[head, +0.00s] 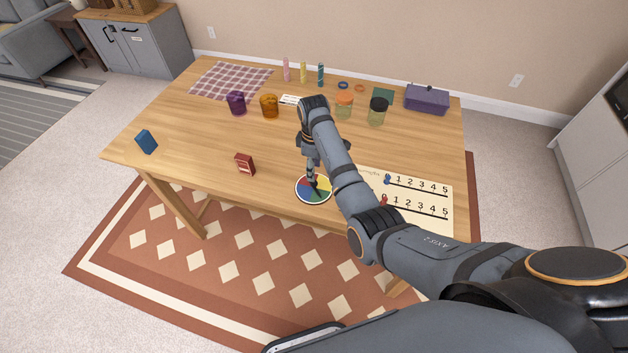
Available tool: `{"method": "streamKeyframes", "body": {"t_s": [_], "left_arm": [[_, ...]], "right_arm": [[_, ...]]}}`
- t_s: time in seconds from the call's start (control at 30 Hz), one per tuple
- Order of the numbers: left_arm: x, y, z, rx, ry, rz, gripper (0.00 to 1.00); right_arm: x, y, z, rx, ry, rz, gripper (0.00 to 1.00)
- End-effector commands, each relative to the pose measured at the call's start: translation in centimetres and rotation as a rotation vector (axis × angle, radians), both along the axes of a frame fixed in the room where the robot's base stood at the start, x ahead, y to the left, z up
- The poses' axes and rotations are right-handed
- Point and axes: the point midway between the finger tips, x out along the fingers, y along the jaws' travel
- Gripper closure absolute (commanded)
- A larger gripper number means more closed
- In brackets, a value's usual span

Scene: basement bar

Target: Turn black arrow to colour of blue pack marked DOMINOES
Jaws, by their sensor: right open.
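The round spinner disc (304,189) lies near the front edge of the wooden table, with red, blue, green and yellow sectors and a pale rim. My right gripper (314,178) points down over the middle of the disc, open. The black arrow is hard to tell from the dark fingers, so I cannot make out its direction or whether the fingers touch it. A blue pack (146,142) stands at the table's left end; its lettering is too small to read. A dark red pack (245,164) stands left of the disc. My left gripper is out of view.
A white number board (430,211) with small blue and red pieces lies right of the disc, partly behind my arm. Purple and amber cups (237,103), jars (377,112), a purple box (427,99) and a checked cloth (225,82) stand farther back. The left front table is mostly clear.

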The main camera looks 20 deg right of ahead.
Motion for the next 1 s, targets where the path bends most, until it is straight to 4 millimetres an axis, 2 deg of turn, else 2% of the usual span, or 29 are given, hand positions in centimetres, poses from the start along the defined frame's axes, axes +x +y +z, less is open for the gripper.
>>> {"method": "streamKeyframes", "body": {"t_s": [0.1,0.3,0.47,0.7,1.0], "left_arm": [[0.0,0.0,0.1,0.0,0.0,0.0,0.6],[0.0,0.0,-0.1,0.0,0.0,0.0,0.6],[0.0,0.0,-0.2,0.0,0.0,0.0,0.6],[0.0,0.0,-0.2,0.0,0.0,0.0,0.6],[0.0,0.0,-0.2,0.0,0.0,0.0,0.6]], "right_arm": [[-0.1,0.0,-2.7,-0.001,0.003,0.0,0.54],[0.0,-0.1,-6.1,0.0,0.0,-0.001,0.54],[0.0,0.0,-7.2,-0.001,-0.001,-0.002,0.54],[0.0,0.0,-7.3,0.0,-0.002,-0.002,0.54],[0.0,0.0,-7.3,0.0,-0.002,-0.002,0.93]]}}
